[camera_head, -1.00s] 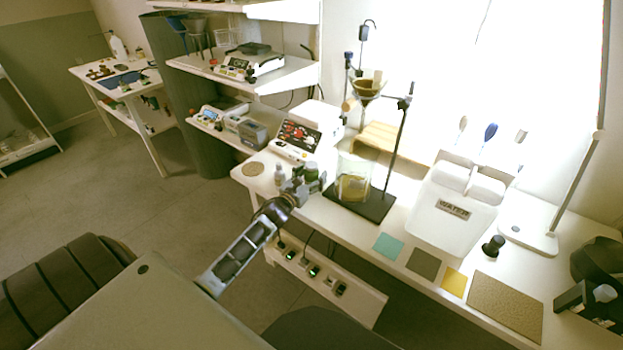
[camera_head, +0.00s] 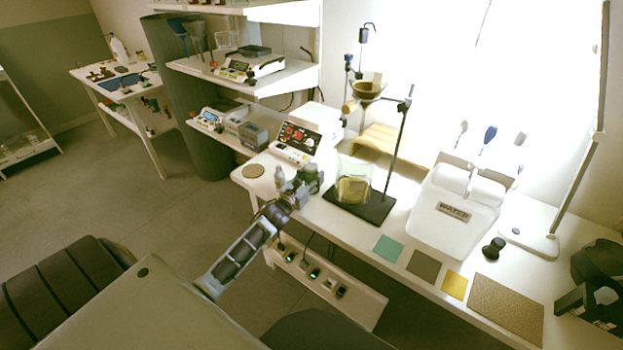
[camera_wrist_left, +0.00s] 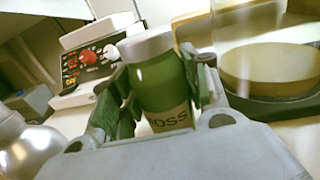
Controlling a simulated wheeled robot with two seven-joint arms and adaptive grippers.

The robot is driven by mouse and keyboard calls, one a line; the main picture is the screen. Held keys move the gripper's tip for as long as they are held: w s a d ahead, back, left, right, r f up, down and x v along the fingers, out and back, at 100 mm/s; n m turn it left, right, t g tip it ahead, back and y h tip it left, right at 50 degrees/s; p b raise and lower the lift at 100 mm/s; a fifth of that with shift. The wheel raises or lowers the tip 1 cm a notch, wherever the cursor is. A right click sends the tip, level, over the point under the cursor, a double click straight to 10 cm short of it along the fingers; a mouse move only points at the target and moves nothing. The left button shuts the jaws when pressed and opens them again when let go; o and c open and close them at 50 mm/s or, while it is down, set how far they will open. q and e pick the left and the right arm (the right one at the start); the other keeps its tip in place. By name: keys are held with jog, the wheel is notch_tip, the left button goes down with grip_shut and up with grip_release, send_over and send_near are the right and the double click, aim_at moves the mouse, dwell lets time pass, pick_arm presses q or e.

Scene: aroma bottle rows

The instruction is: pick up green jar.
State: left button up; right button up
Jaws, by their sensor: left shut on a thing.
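The green jar (camera_wrist_left: 162,80) stands between the fingers of my left gripper (camera_wrist_left: 155,100) in the left wrist view. It has a pale grey lid and a tan label whose visible letters read "OSS". The fingers press on both its sides, so the gripper is shut on it. In the head view my left gripper (camera_head: 304,183) is at the left part of the white bench, and the jar is small and partly hidden there. Whether its base is clear of the bench cannot be told.
A grey bottle (camera_head: 279,175) stands just left of the gripper. A beaker (camera_head: 353,183) on a black stand base (camera_head: 372,208) is close on the right. A hotplate-like device (camera_head: 297,140) is behind. Coloured mats (camera_head: 388,248) lie farther right.

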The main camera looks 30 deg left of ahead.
aim_at(311, 166)
pick_arm(q)
jog(key=shift+r, duration=0.75)
notch_tip(311, 166, up, 7)
jog(key=shift+f+p, duration=0.2)
jog(key=shift+p, duration=0.45)
jog(key=shift+r, duration=0.85)
pick_arm(e)
jog(key=s, duration=0.1)
jog(key=s+d, duration=0.2)
jog(key=shift+s+f, duration=0.15)
jog(key=shift+f, duration=0.2)
